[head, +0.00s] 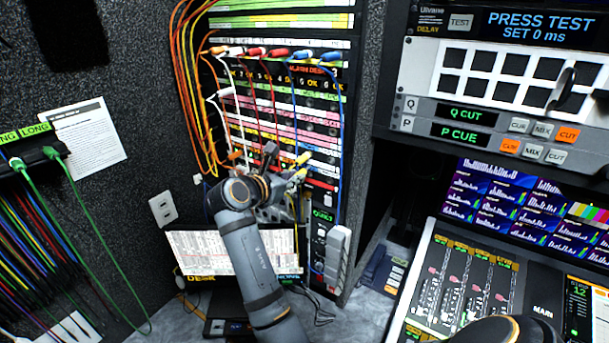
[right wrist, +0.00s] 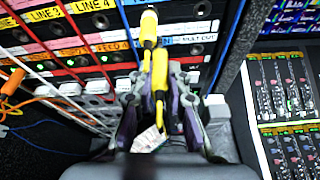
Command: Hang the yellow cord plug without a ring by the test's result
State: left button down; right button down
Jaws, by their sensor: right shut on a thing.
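My right gripper (head: 285,178) is at the lower part of the patch panel (head: 285,110). In the right wrist view its fingers (right wrist: 160,105) are closed around a yellow cord plug (right wrist: 160,72). Another yellow plug body (right wrist: 148,25) shows just beyond, against the jack rows; I cannot tell whether it is seated in a jack. A pale tag (right wrist: 148,140) hangs below between the fingers. The TEST button (head: 461,21) sits beside the delay display (head: 540,27), which reads "PRESS TEST, SET 0 ms". My left gripper is not in view.
A cord rack (head: 35,155) with a LONG label is on the left wall, with green and other cords hanging. Orange, white, red and blue cords fill the panel's upper rows. A lit screen (head: 230,252) stands below the panel; a mixing console (head: 470,285) is at the right.

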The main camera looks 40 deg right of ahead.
jog(key=shift+n+y, duration=0.3)
jog(key=shift+y, duration=0.2)
jog(key=a+f, duration=0.3)
jog(key=shift+s+f, duration=0.15)
jog(key=shift+w+d+b, duration=0.4)
jog(key=shift+d+b, duration=0.3)
jog(key=shift+d, duration=0.15)
jog(key=shift+w+d+b, duration=0.35)
jog(key=shift+d+b, duration=0.3)
jog(key=shift+d, duration=0.2)
